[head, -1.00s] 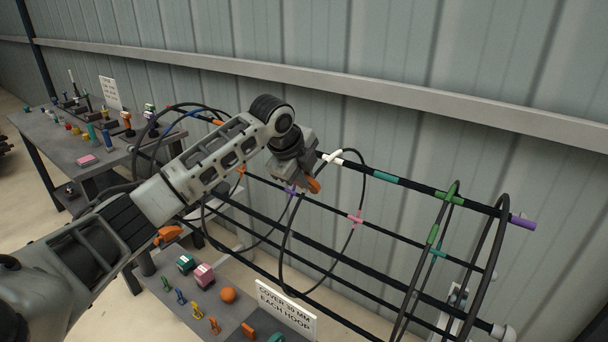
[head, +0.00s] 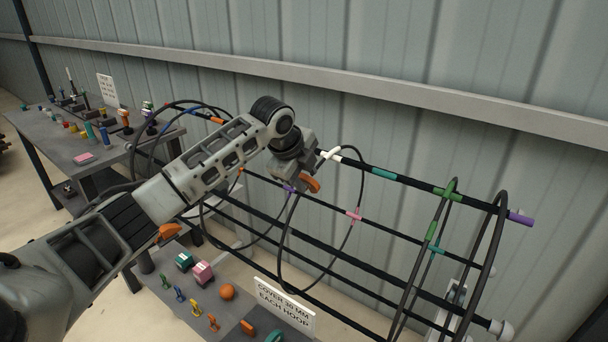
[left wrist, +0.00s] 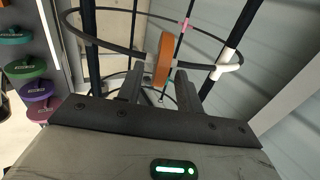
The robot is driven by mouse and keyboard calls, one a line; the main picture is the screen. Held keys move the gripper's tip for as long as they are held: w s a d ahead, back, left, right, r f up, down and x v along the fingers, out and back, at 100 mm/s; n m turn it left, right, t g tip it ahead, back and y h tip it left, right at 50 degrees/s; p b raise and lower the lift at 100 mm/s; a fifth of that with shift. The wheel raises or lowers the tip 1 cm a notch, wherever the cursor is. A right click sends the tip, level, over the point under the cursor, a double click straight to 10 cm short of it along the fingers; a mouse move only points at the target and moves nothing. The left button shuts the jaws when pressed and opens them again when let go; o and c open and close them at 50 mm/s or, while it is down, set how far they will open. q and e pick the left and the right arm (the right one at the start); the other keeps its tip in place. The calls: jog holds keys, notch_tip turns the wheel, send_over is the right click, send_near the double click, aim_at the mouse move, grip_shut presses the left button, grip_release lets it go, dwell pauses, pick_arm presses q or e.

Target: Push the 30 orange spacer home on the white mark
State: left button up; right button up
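The orange spacer (head: 310,184) shows at the tip of my left gripper (head: 300,185), by the front hoop of the cage. In the left wrist view the spacer (left wrist: 165,58) is a thick disc seen nearly edge-on at the hoop wire. The fingers of my left gripper (left wrist: 160,84) stand apart on either side of it, with a gap visible at the left finger. A white cross-shaped fitting (head: 331,154) sits on the hoop at the top bar; it also shows right of the spacer in the left wrist view (left wrist: 226,66). My right gripper is out of view.
The black wire cage (head: 380,246) with coloured sleeves runs along the grey wall. A sign (head: 284,307) reading "COVER 30 MM EACH HOOP" stands on a low table with small coloured parts. Another parts table (head: 60,145) stands at far left. Coloured discs (left wrist: 33,88) show at left.

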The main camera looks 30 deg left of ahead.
pick_arm(q)
jog(key=d+b+v, duration=0.1)
jog(key=v, duration=1.5)
jog(key=s+d+f+n+g+h, duration=0.1)
jog(key=s+d+f+n, duration=0.3)
jog(key=f, duration=0.6)
jog(key=s+d+f, duration=0.3)
jog(key=d+f, duration=0.4)
jog(key=f, duration=0.4)
jog(key=s+d+f+n, duration=0.1)
jog(key=s+f+n, duration=0.25)
jog(key=s, duration=0.35)
jog(key=s+f+n+g+y, duration=0.1)
jog(key=s+f+n, duration=0.2)
jog(key=s+n, duration=0.3)
jog(key=s+d+f+n, duration=0.1)
jog(key=s+f+n, duration=0.25)
jog(key=s, duration=0.45)
jog(key=w+d+f+t+h, duration=0.2)
jog(key=w+d+f+t, duration=0.2)
jog(key=f, duration=0.5)
jog(key=shift+w+d+f+m+t, duration=0.15)
jog(key=shift+w+d+m+t, duration=0.15)
jog(key=shift+w+t, duration=0.6)
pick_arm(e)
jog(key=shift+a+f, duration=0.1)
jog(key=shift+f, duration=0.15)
pick_arm(q)
jog(key=shift+s, duration=0.15)
